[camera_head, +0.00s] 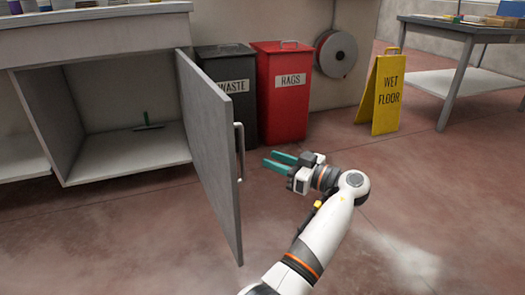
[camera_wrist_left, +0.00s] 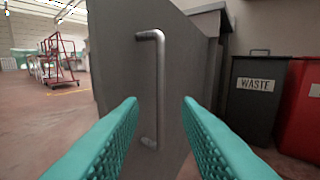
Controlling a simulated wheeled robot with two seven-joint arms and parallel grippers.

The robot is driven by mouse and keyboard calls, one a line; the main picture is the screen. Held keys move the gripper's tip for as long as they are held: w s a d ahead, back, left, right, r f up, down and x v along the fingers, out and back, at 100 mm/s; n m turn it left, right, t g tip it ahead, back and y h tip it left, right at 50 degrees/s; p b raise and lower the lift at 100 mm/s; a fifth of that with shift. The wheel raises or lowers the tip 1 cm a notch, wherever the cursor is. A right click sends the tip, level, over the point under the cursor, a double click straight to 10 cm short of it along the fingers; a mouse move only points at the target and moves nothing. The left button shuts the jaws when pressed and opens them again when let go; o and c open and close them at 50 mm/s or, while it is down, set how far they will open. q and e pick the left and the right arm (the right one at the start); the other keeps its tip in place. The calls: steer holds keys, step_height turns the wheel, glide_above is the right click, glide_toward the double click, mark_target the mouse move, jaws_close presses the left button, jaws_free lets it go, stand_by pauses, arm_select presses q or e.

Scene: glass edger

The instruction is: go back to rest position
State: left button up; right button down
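My left gripper (camera_head: 268,158) has two teal fingers and is open and empty, just right of the open cabinet door (camera_head: 209,150). Its fingertips point at the door's silver bar handle (camera_head: 240,151) with a small gap between. In the left wrist view the handle (camera_wrist_left: 159,90) stands upright on the grey door (camera_wrist_left: 118,70), framed between the spread fingertips (camera_wrist_left: 160,100). My right gripper is in no view.
A dark WASTE bin (camera_head: 238,105) and a red RAGS bin (camera_head: 283,100) stand behind my gripper. A yellow wet-floor sign (camera_head: 388,95) and a table (camera_head: 455,30) are farther right. The floor at right is clear.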

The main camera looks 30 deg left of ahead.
arm_select(q)
steer(key=shift+d, duration=0.4)
